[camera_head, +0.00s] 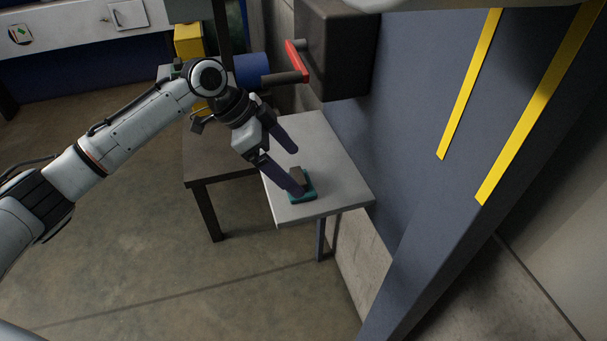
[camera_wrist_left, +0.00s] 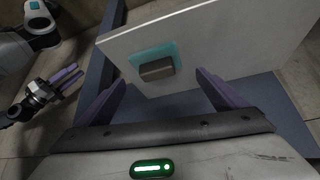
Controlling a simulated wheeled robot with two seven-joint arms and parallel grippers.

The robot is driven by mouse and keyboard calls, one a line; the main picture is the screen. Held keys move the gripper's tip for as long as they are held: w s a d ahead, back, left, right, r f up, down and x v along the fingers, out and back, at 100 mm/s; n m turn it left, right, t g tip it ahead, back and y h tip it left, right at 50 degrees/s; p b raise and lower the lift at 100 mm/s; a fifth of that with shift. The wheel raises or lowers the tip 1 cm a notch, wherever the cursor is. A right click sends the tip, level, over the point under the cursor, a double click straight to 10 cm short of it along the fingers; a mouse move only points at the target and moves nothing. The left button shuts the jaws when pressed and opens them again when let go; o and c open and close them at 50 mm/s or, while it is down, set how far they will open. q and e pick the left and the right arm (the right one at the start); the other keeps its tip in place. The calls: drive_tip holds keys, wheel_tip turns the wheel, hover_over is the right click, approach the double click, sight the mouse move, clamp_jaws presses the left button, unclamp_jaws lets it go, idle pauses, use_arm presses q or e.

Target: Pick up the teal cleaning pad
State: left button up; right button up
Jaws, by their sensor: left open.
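The teal cleaning pad (camera_head: 310,196) is a flat teal square with a grey-brown block on top. It lies near the front edge of a small light grey table. In the left wrist view the pad (camera_wrist_left: 148,55) shows between and beyond the fingers, its block (camera_wrist_left: 157,70) towards me. My left gripper (camera_head: 298,169) is open and empty, its purple fingers reaching over the table. In the head view one fingertip overlaps the pad's near-left side; whether it touches is unclear. My right gripper (camera_wrist_left: 68,80) shows at the left wrist view's left edge; its opening is unclear.
The light grey tabletop (camera_head: 327,160) is otherwise bare. A dark cabinet with a red handle (camera_head: 296,60) hangs above its back. A blue-grey panel with yellow stripes (camera_head: 470,85) stands to the right. A darker table (camera_head: 205,165) adjoins on the left.

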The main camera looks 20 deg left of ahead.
sight(298, 175)
use_arm(q)
drive_tip(key=shift+x, duration=2.05)
drive_tip(key=shift+s+a, duration=0.1)
drive_tip(key=shift+s, duration=0.05)
drive_tip(key=c, duration=1.1)
drive_tip(key=shift+r, duration=0.6)
drive_tip(key=shift+v, duration=1.2)
drive_tip(key=s+a, duration=0.2)
drive_tip(key=a, duration=0.3)
drive_tip(key=s+a, duration=0.2)
drive_tip(key=a, duration=0.3)
drive_tip(key=s+a+b, duration=0.1)
drive_tip(key=s+a, duration=0.1)
drive_tip(key=a, duration=0.3)
drive_tip(key=shift+s+a+r, duration=0.1)
drive_tip(key=shift+s+a, duration=0.1)
drive_tip(key=shift+s, duration=0.05)
